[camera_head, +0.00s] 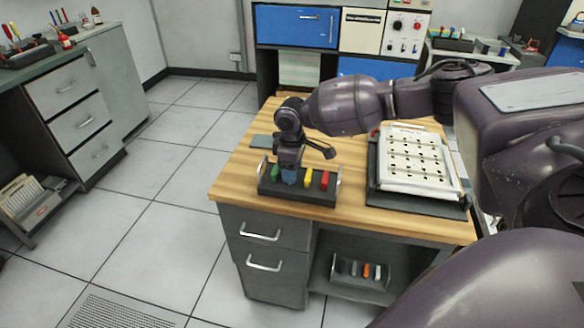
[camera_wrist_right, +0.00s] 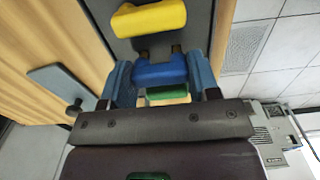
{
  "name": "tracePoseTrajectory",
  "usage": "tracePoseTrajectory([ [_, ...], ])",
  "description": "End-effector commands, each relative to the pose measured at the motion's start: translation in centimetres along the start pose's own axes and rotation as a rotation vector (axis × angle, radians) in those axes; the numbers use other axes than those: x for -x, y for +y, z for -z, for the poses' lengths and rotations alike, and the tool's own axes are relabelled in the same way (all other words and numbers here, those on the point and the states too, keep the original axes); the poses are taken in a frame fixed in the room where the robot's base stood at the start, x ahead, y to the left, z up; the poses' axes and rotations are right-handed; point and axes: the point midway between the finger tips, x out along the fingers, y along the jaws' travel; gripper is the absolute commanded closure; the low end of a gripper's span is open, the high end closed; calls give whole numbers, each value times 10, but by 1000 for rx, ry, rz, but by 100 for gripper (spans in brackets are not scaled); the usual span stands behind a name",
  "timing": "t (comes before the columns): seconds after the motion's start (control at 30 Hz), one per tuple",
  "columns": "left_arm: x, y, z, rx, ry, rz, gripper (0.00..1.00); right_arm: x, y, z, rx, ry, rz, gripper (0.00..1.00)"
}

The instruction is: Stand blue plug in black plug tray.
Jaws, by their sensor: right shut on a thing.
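The black plug tray (camera_head: 298,194) stands at the left front of the wooden desk, with a metal handle at each end. My right gripper (camera_head: 289,177) points down over the tray and is shut on the blue plug (camera_wrist_right: 160,74), which sits between its blue fingertips in the wrist view. The blue plug is in line between the green plug (camera_head: 274,174) and the yellow plug (camera_head: 308,182). A red plug (camera_head: 324,180) is at the right end. Whether the blue plug's lower end is seated in the tray is hidden. My left gripper is out of view.
A white board with dark slots (camera_head: 410,162) lies on a dark base at the desk's right. A flat grey piece (camera_head: 262,141) lies behind the tray. A second rack of plugs (camera_head: 362,270) sits on the shelf below. The desk's front edge is close to the tray.

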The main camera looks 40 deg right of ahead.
Motion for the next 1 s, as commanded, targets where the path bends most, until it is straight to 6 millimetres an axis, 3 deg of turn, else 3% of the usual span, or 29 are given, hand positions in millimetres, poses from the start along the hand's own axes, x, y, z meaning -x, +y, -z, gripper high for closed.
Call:
tracePoseTrajectory([
  [1.0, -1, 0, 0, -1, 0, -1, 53, -10, 0, 0, 0, -1, 0, 61],
])
